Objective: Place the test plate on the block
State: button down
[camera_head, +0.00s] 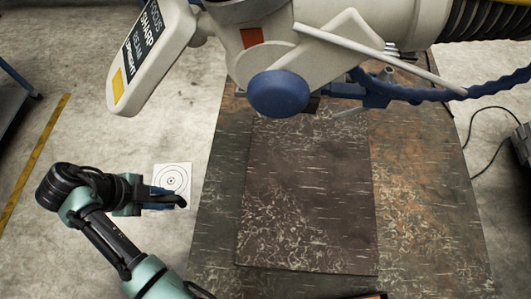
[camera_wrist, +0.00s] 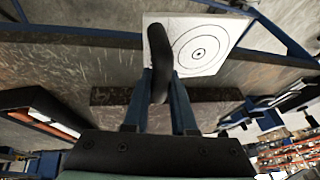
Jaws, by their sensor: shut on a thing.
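The test plate (camera_head: 172,178) is a white square with black concentric rings; in the head view it is at the left, off the table's left side. My gripper (camera_head: 166,197) is beside its lower edge. In the wrist view the plate (camera_wrist: 205,45) is just beyond the fingertips, with a thick black curved piece across its left side. My gripper's blue fingers (camera_wrist: 160,88) are shut on that piece, which seems to be the plate's handle. A dark brown rectangular slab (camera_head: 305,200) lies on the table, apart from the plate; I cannot tell whether it is the block.
The patterned table (camera_head: 428,200) fills the centre and right. A large beige machine arm (camera_head: 265,45) with a blue round cap (camera_head: 278,93) overhangs its far side, with a blue hose (camera_head: 430,96). An orange-and-black object (camera_head: 368,296) is at the near edge. The slab's top is mostly clear.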

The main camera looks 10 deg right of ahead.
jog(key=shift+s+a+m+g, duration=0.15)
jog(key=shift+a+m+g, duration=0.15)
jog(key=shift+a+m, duration=0.5)
jog(key=shift+d+r, duration=0.1)
jog(key=shift+d, duration=0.1)
jog(key=w+d+p, duration=0.1)
jog(key=d, duration=0.7)
jog(key=w+d+p, duration=0.1)
jog(key=d+p, duration=0.1)
jog(key=d, duration=0.7)
jog(key=w+d+p, duration=0.1)
jog(key=w+d, duration=0.1)
jog(key=d, duration=0.6)
jog(key=shift+d+p, duration=0.3)
jog(key=shift+d, duration=0.05)
jog(key=d, duration=0.3)
jog(key=w+d, duration=0.1)
jog(key=d, duration=0.1)
jog(key=shift+b, duration=0.35)
jog(key=shift+d+f, duration=0.15)
jog(key=shift+f, duration=0.25)
jog(key=c, duration=0.7)
grip_release()
jog(key=shift+s, duration=0.1)
